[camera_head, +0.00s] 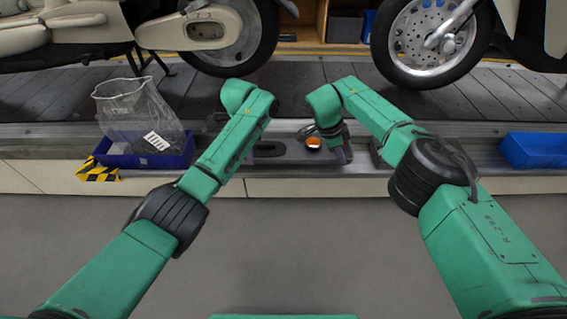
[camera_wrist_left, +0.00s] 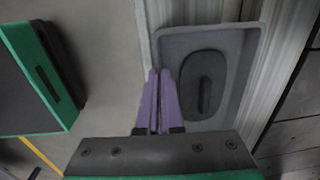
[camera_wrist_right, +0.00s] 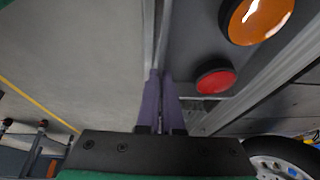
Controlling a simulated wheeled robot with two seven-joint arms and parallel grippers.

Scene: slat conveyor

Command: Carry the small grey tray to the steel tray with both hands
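The small grey tray (camera_wrist_left: 250,62) lies on the ledge in front of the slat conveyor. A dark oval part (camera_wrist_left: 203,85) is in its left end. An orange disc (camera_wrist_right: 257,18) and a red disc (camera_wrist_right: 215,78) are in its right end; the orange one shows in the head view (camera_head: 313,143). My left gripper (camera_wrist_left: 159,75) is at the tray's near wall, its fingers almost together around the rim. My right gripper (camera_wrist_right: 158,75) is closed at the same wall near the right end. My left forearm hides part of the left side. I cannot pick out the steel tray with certainty.
A blue bin (camera_head: 170,158) holding a clear bag (camera_head: 138,105) stands on the left of the ledge. Another blue bin (camera_head: 534,150) stands at the far right. Motorcycle wheels (camera_head: 428,40) stand behind on the slats (camera_head: 320,75). The floor in front is clear.

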